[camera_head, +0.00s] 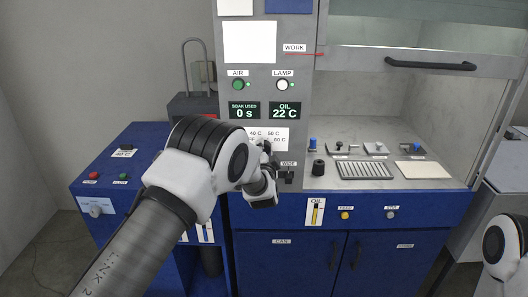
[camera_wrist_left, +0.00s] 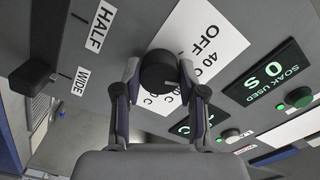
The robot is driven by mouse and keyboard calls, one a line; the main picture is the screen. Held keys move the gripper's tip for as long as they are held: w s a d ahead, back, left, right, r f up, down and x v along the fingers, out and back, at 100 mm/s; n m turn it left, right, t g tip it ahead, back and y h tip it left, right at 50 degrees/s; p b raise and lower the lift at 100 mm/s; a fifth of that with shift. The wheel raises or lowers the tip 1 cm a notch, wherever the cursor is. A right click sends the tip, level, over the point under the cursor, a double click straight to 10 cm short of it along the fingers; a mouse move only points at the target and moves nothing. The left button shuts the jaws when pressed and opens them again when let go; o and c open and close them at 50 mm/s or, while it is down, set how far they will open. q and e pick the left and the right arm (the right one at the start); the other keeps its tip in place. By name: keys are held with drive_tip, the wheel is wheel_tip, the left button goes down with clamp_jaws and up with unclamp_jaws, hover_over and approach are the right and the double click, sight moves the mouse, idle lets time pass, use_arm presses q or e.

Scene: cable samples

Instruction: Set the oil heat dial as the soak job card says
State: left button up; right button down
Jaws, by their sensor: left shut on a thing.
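The oil heat dial (camera_wrist_left: 158,70) is a dark round knob on a white scale plate (camera_wrist_left: 205,38) in the left wrist view. OFF and 40 C can be read there; other marks are partly covered. My left gripper (camera_wrist_left: 160,78) is shut on the dial, one finger on each side. Its pointer mark cannot be made out. My right gripper is out of view. No legible job card shows.
The oil display (camera_head: 285,111) reads 22 C and the soak display (camera_head: 244,111) reads 0 s. Above are a green AIR button (camera_head: 238,85) and a white LAMP button (camera_head: 282,85). A second knob (camera_wrist_left: 33,76), marked HALF and WIDE, is nearby. Small samples stand under the raised hood.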

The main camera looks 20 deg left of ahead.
use_arm(q)
drive_tip(key=shift+r, duration=0.1)
drive_tip(key=o, duration=1.1)
drive_tip(key=shift+o, duration=0.2)
drive_tip(key=shift+d, duration=0.1)
drive_tip(key=v, duration=1.2)
drive_tip(key=s+a+f+n+g, duration=0.1)
drive_tip(key=s+a+f+g, duration=0.2)
drive_tip(key=s+f, duration=0.5)
drive_tip(key=s+a+f+g+h, duration=0.1)
drive_tip(key=s+a+f+g, duration=0.3)
drive_tip(key=f, duration=0.7)
drive_tip(key=s+a+f+n+g, duration=0.1)
drive_tip(key=s+a+f+g, duration=0.1)
drive_tip(key=s+f, duration=0.65)
drive_tip(key=s+d+f+n+g+h, duration=0.2)
drive_tip(key=s+n+g, duration=0.1)
drive_tip(key=s, duration=0.8)
drive_tip(key=s+d+f+n+g+h, duration=0.2)
drive_tip(key=s+g, duration=0.3)
drive_tip(key=s, duration=0.7)
drive_tip(key=shift+s+f+n+g, duration=0.3)
drive_tip(key=shift+f+n, duration=0.25)
drive_tip(key=shift+n, duration=0.35)
